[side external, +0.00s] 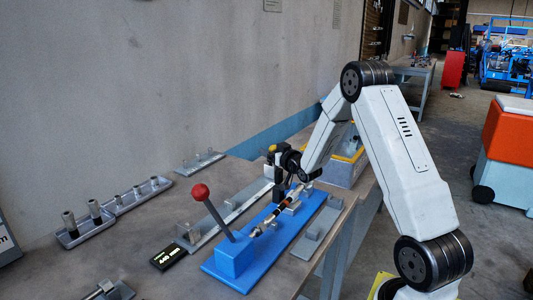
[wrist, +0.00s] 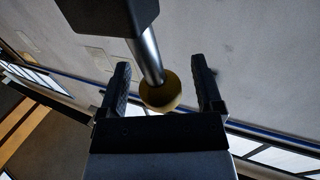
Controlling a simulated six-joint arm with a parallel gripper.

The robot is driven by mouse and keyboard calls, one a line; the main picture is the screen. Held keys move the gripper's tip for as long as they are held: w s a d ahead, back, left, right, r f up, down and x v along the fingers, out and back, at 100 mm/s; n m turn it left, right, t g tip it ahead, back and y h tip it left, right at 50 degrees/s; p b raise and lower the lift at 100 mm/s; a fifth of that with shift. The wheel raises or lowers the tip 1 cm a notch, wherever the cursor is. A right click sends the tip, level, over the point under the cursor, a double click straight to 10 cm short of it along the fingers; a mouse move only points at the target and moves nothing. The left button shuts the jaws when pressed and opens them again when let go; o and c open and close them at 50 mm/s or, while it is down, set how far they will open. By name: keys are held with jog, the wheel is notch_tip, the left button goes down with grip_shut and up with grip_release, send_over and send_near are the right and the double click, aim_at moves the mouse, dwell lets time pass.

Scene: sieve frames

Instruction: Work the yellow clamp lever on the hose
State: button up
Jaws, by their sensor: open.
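The yellow clamp lever's ball knob (wrist: 160,95) shows in the wrist view on a metal rod that runs up to a dark block. It also shows small in the side view (side external: 272,148), beside my gripper (side external: 281,156). In the wrist view my gripper (wrist: 160,75) is open, with one dark finger on each side of the knob. Gaps show between the knob and both fingers. The hose (side external: 270,217), dark with orange and pale bands, lies along the blue base (side external: 235,281). My gripper and wrist partly hide the clamp in the side view.
A red-knobbed lever (side external: 201,193) leans from a blue block at the base's near end. Grey fixtures (side external: 318,235) flank the base. A black display (side external: 168,256) sits to its left. Trays with metal cylinders (side external: 85,232) stand near the wall. A yellow-rimmed bin (side external: 345,170) is behind.

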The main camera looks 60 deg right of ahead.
jog(key=shift+w+d, duration=0.15)
jog(key=shift+w, duration=0.2)
grip_shut()
